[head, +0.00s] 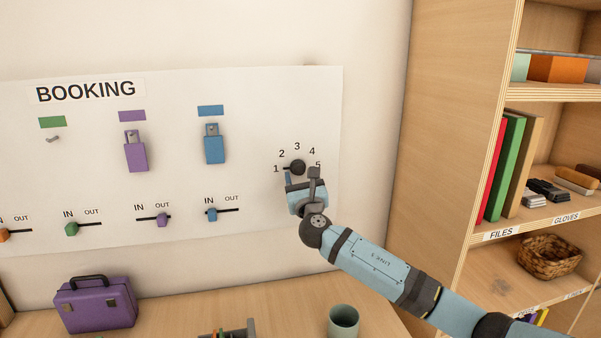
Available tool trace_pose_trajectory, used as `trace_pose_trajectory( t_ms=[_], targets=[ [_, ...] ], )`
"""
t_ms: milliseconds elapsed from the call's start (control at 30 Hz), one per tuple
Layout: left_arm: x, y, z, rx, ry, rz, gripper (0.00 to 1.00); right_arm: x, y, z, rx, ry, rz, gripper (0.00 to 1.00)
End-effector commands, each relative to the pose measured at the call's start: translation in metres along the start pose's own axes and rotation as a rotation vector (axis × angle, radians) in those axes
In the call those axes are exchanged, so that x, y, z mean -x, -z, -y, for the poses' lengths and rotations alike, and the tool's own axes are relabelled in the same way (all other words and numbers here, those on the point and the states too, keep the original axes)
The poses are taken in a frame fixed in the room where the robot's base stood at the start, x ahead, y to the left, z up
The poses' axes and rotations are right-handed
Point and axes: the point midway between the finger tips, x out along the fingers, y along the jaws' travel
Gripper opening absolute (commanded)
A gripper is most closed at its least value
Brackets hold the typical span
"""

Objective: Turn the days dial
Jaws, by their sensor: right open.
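The days dial (297,167) is a dark round knob on the white booking board (260,115), with the numbers 1 to 5 in an arc around it. My right gripper (301,174) is at the dial, its fingers pointing up at the board from just below. The fingers are open and seem to lie to either side of the knob's lower part; I cannot tell whether they touch it. The gripper hides the area under the dial, and one finger partly covers the 5 side. My left gripper is not in view.
Blue (214,146) and purple (136,153) tags hang left of the dial, above several IN/OUT sliders. A purple case (95,304) and a green cup (343,321) stand on the table below. A wooden shelf (440,125) rises at the right.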

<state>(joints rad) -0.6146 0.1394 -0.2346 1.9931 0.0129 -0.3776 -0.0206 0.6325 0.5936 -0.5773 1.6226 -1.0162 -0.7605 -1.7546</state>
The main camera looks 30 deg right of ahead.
Motion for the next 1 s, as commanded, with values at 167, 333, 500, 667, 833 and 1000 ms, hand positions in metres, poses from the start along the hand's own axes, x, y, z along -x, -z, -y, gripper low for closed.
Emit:
trace_pose_trajectory(
  t_ms=[167,333,500,667,833,1000],
  targets=[
    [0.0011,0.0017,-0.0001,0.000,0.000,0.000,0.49,-0.0105,-0.0001,-0.0007,0.000,-0.002,0.000,0.59],
    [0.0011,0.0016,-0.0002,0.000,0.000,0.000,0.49,-0.0115,0.0001,-0.0007,0.000,-0.002,0.000,0.59],
    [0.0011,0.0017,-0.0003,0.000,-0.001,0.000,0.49,-0.0113,0.0001,-0.0005,0.000,-0.001,0.000,0.43],
    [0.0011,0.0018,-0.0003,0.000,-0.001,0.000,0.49,-0.0113,0.0002,-0.0004,0.000,-0.001,0.000,0.11],
    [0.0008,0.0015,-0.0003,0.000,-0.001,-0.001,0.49,-0.0111,0.0003,-0.0004,-0.005,0.001,-0.001,0.11],
    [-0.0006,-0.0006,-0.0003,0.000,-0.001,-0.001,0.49,-0.0108,0.0009,-0.0008,-0.041,0.016,-0.004,0.11]
  ],
)
